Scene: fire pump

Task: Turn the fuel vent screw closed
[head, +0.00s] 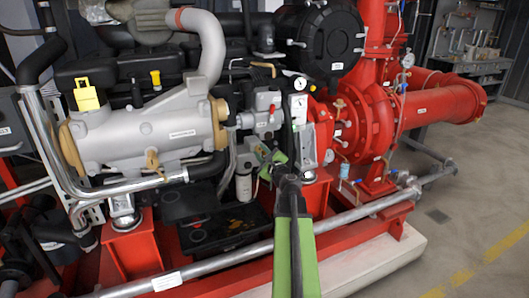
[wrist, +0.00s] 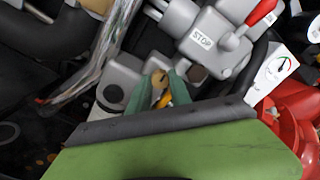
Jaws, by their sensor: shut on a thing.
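My gripper (wrist: 158,92) shows in the wrist view as two green fingers that reach toward a small brass-coloured screw head (wrist: 159,78). The fingertips are shut on this screw, one on each side. It sits on a grey block below the STOP-labelled housing, and I take it to be the fuel vent screw. A small yellow-orange piece (wrist: 164,100) shows between the fingers just below it. In the head view my gripper (head: 271,160) is at the engine's side, near the grey filter housing. The screw is too small and covered there to make out clearly.
A grey housing marked STOP (wrist: 203,40) with a red lever (wrist: 261,12) is close above my gripper. A white gauge (head: 299,105) stands close to the right. The red pump (head: 372,125) is farther right. A silver rail pipe (head: 225,258) runs across the front.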

